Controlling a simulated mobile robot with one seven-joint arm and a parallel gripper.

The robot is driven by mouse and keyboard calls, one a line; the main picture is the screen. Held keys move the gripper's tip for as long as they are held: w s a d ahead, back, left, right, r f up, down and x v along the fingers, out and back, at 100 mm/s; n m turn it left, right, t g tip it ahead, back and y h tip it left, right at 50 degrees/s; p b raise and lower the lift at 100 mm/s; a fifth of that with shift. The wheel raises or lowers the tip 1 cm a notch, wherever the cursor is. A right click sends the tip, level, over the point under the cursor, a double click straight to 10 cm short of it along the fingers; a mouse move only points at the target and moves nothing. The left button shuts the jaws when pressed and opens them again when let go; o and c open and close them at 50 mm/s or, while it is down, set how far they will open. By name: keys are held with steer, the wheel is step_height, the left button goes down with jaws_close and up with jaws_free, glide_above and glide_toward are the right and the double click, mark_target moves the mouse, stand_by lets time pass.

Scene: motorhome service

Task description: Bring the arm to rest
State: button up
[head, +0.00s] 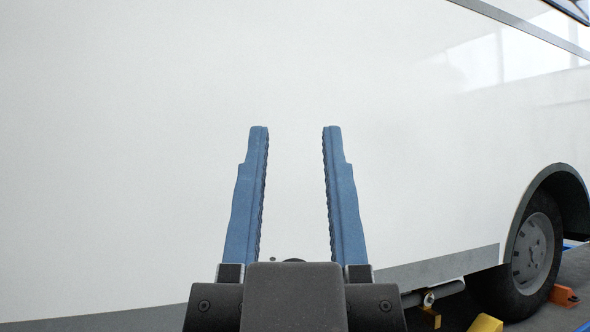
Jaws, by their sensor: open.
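I cannot tell how far the fingertips are from the wall; no contact shows. The rest of my arm is out of view behind the dark gripper body.
A wheel (533,255) of the motorhome stands at the right under a grey arch. An orange block (564,295) lies beside the tyre. Yellow pieces (486,323) sit at the bottom right, near a grey tube (440,292) under the grey skirt (436,269).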

step_height(320, 180, down, 5)
steer(key=b, duration=0.4)
steer(key=shift+w+b, duration=0.15)
steer(key=shift+b, duration=0.2)
stand_by(0.6)
